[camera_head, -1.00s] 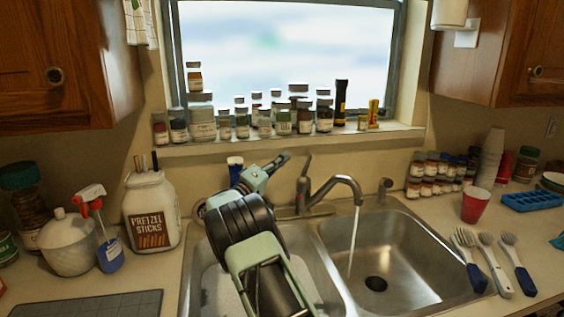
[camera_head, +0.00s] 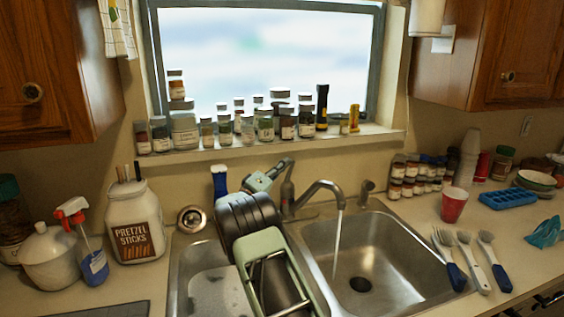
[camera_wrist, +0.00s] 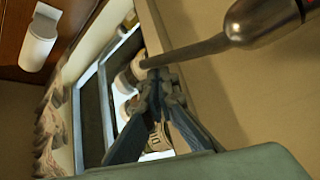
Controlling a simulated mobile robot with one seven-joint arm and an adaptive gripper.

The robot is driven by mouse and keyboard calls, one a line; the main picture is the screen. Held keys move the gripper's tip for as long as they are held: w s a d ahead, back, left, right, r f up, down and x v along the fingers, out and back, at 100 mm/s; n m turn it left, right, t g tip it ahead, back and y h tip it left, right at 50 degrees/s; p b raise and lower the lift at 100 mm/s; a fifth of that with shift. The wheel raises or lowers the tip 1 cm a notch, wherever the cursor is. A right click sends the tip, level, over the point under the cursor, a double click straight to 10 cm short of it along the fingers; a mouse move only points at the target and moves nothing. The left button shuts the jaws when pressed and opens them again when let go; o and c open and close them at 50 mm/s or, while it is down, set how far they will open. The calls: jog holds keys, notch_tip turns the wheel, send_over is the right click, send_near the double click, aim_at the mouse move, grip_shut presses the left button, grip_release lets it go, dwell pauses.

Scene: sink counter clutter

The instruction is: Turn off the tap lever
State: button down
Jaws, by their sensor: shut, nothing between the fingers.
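The tap (camera_head: 318,190) stands behind the double sink, and a stream of water (camera_head: 337,235) runs from its spout into the right basin. Its lever (camera_head: 287,178) rises from the tap body and is partly covered by my gripper. In the wrist view the lever (camera_wrist: 190,49) is a dark rod reaching left from the rounded tap body (camera_wrist: 262,18). My gripper (camera_head: 287,163) is at the lever's upper end. In the wrist view its fingertips (camera_wrist: 156,76) are together and empty, beside the lever's tip. I cannot tell whether they touch it.
Several jars and bottles (camera_head: 244,124) line the window sill just behind my gripper. A pretzel jar (camera_head: 138,222) and a spray bottle (camera_head: 92,258) stand left. A red cup (camera_head: 454,205) and brushes (camera_head: 478,262) are right of the sink. The right basin (camera_head: 395,285) holds no objects.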

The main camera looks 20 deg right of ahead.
jog(key=shift+f+b, duration=0.15)
jog(key=shift+b, duration=0.3)
jog(key=s+m+b, duration=0.1)
jog(key=b, duration=0.3)
jog(key=f+m+h+b, duration=0.1)
jog(key=b, duration=0.4)
jog(key=shift+s+d+m, duration=0.15)
jog(key=shift+s+m, duration=0.2)
jog(key=shift+m, duration=0.05)
jog(key=shift+s+r+g+h+b, duration=0.15)
jog(key=shift+g+h+b, duration=0.15)
jog(key=shift+b, duration=0.3)
